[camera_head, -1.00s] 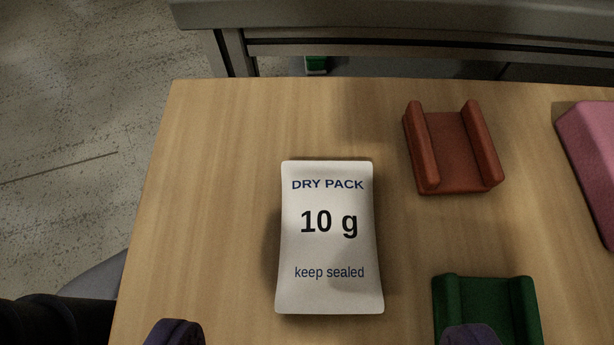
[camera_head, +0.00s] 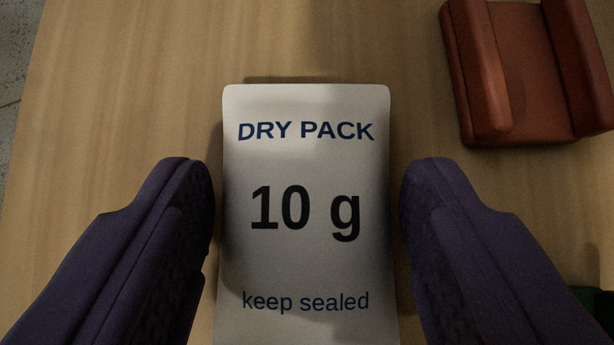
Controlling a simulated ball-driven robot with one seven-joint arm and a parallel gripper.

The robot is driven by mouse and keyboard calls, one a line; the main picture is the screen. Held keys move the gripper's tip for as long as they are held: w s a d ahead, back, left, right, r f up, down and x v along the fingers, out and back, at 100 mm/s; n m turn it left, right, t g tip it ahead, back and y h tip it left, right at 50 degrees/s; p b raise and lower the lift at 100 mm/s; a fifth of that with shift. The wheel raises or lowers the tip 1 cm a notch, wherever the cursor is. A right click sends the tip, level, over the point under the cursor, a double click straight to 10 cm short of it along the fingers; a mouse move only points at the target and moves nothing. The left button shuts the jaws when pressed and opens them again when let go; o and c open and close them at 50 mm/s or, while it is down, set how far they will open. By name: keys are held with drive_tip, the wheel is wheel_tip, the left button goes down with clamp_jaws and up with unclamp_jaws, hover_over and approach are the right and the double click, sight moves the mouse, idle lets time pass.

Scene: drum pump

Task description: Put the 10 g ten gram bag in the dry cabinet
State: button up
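The white 10 g bag (camera_head: 305,265) lies flat on the wooden table, its printed face up, reading "DRY PACK 10 g keep sealed". Its lower end runs out of the picture. My gripper (camera_head: 306,190) is open, with one purple finger on each side of the bag. A narrow gap shows between each finger and the bag's edge. The dry cabinet cannot be made out in this view.
A red-brown channel-shaped block (camera_head: 525,75) sits on the table (camera_head: 120,90) at the upper right. Part of a green block (camera_head: 597,305) shows at the right edge, behind my right finger. The table left of the bag is clear.

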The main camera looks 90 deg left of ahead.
drive_tip(key=c, duration=0.7)
